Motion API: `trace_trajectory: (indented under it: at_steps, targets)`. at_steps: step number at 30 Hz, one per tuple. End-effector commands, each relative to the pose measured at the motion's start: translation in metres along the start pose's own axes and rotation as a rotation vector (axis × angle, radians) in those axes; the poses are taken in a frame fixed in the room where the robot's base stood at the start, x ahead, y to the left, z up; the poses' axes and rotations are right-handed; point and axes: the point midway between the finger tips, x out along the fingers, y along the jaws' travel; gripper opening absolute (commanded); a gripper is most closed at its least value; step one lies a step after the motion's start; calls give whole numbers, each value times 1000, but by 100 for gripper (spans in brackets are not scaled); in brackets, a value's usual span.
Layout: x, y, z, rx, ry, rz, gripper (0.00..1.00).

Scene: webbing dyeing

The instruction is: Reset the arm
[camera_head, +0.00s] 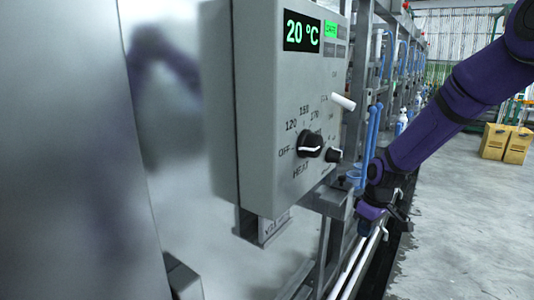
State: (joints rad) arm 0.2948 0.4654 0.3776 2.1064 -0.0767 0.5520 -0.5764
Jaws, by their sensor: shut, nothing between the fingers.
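My purple arm comes in from the upper right and slopes down to the left. My gripper (368,228) is at its lower end, small and dark, to the right of the grey control box (265,190) and below its dial. The gripper is shut and I see nothing held in it. The fingertips are small and partly lost against the dark rails behind. In this view the gripper is close to blue pipes and white rails, and I cannot tell if it touches them.
The box has a display (301,32) reading 20 ºC, a black heat dial (310,145) and a white lever (343,102). Shiny metal panels (80,160) fill the left. White rails (355,265) run below. Cardboard boxes (505,143) stand far right. The right floor (460,230) is clear.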

Motion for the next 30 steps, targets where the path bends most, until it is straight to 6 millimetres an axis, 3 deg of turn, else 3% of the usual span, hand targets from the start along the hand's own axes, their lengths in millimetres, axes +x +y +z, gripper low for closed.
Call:
trace_trajectory:
  at_steps: [1, 6, 15, 24, 30]
  targets:
    - [-19, -4, 4, 14, 2, 27, 0]
    - [-71, -20, 21, 82, 5, 99, 0]
    - [-152, -57, 61, 217, 46, 203, 0]
    - [-216, -102, 113, 363, 128, 272, 0]
    - [-245, -134, 151, 460, 200, 291, 0]
